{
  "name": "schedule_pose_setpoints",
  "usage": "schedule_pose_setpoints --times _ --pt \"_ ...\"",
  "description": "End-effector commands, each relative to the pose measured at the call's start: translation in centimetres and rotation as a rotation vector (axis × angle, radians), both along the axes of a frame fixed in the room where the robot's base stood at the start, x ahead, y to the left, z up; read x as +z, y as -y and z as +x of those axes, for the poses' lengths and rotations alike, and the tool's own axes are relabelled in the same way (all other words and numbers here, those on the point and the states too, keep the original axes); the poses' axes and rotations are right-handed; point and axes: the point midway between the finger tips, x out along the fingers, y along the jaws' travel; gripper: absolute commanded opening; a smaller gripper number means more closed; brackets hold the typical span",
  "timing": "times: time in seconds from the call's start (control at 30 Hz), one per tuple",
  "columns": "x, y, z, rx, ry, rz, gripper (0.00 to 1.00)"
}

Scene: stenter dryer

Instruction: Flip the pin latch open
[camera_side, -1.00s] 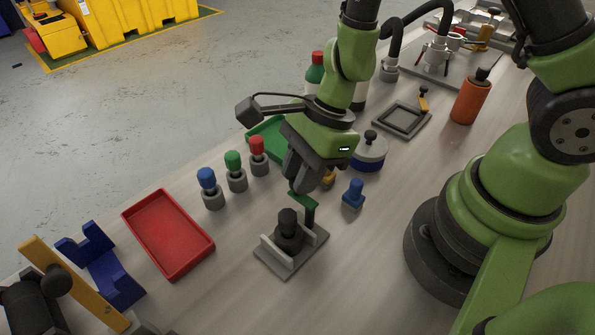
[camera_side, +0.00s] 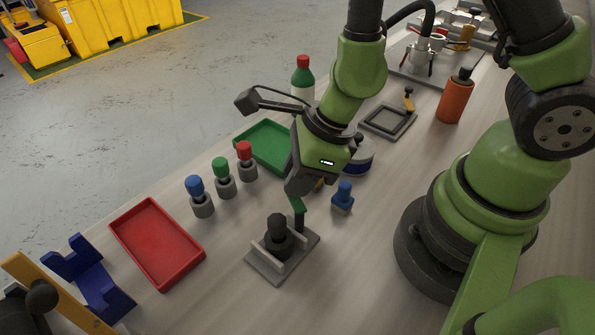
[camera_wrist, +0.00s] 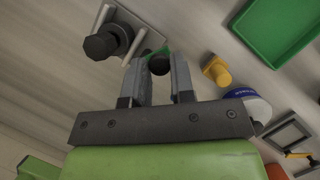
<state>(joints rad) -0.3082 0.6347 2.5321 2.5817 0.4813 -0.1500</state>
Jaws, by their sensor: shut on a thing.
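The pin latch has a grey base plate (camera_side: 256,262) with two upright rails, a dark knobbed pin (camera_side: 277,235) between them, and a green lever (camera_side: 297,204) near a dark post (camera_side: 300,222). My gripper (camera_side: 297,192) is over the lever, pointing down. In the wrist view my gripper (camera_wrist: 159,70) has its fingers either side of a dark round knob (camera_wrist: 159,65) at the green lever (camera_wrist: 152,51), and is shut on it. The dark pin (camera_wrist: 101,45) stands apart, to the left. My gripper's body hides the lever's upper end in the side view.
A blue peg (camera_side: 343,198) stands close right of the latch. Blue (camera_side: 200,195), green (camera_side: 223,177) and red (camera_side: 246,161) pegs stand left, with a red tray (camera_side: 157,243) farther left. A green tray (camera_side: 262,140) and a blue-white canister (camera_side: 359,158) are behind my gripper.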

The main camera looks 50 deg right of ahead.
Motion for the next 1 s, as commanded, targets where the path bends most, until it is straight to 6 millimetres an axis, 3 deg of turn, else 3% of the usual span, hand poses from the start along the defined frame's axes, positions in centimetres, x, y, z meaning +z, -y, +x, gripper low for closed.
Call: schedule_pose_setpoints --times 0.3,0.33,0.43,1.0 --pt "0.01 0.00 0.00 -0.002 0.000 0.000 0.00" --pt "0.01 0.00 0.00 -0.002 0.000 0.000 0.25" --pt "0.01 0.00 0.00 -0.002 -0.001 0.001 0.48" --pt "0.00 -0.03 0.09 0.025 0.000 0.000 0.48"
